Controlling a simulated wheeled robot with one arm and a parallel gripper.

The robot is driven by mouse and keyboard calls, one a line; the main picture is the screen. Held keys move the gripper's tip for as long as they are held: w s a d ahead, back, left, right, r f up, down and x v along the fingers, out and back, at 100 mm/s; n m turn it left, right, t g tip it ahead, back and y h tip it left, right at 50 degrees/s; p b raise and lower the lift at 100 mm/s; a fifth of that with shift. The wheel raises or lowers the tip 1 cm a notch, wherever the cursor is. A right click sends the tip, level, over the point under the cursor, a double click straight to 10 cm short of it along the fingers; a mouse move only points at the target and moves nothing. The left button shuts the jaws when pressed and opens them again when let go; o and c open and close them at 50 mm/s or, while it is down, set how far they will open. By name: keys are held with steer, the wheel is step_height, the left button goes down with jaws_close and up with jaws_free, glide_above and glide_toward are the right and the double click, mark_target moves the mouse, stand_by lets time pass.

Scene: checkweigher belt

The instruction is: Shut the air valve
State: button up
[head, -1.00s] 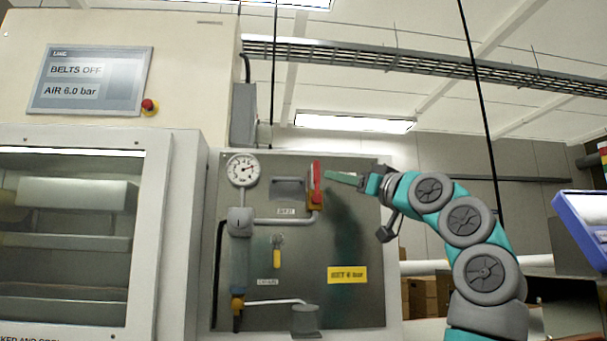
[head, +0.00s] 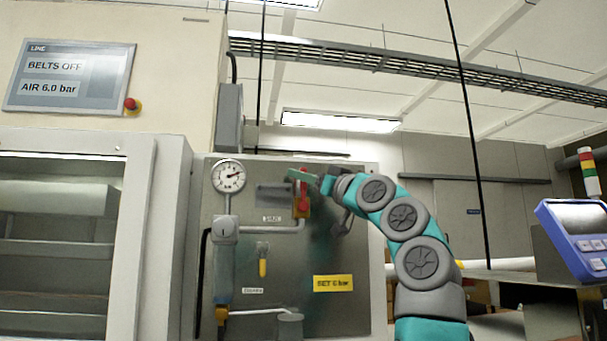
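The air valve has a red lever handle (head: 304,197) at the upper middle of the grey panel (head: 350,250) in the head view. The lever stands upright, with the pipe running left from its body. My gripper (head: 303,175) reaches in from the right at the height of the lever's upper part. Its greenish fingers overlap the top of the lever in the picture. I cannot tell whether they touch it or how far apart they are.
A pressure gauge (head: 228,176) and a smaller yellow-handled valve (head: 263,267) are on the panel's left. A yellow pressure label (head: 333,283) is below. The wall display (head: 69,76) reads belts off, air 6.0 bar. A blue-framed terminal (head: 575,240) stands at the right.

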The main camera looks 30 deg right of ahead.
jaws_close()
